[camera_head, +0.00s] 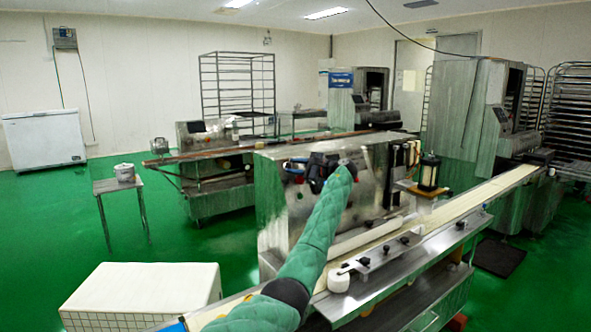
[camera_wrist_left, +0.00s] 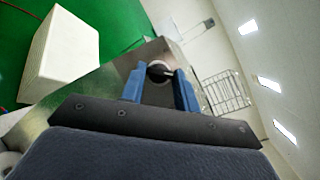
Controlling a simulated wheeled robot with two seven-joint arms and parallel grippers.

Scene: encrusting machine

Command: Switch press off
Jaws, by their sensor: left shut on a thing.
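The press is a steel machine (camera_head: 272,212) in the middle of the head view, with a conveyor in front of it. My left gripper (camera_head: 318,172) is at the upper part of its panel, at the end of my green-sleeved arm. In the left wrist view, the two blue fingers of my left gripper (camera_wrist_left: 160,88) are on either side of a round dark switch knob (camera_wrist_left: 159,70) on the steel panel (camera_wrist_left: 125,65). They are shut on the knob. My arm and gripper hide the knob in the head view. My right gripper is not in view.
A long conveyor belt (camera_head: 470,202) runs along the machine's front. A white crate (camera_head: 143,290) stands at the lower left. A small table (camera_head: 118,186) with a pot stands on the green floor at left. Open floor lies between them.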

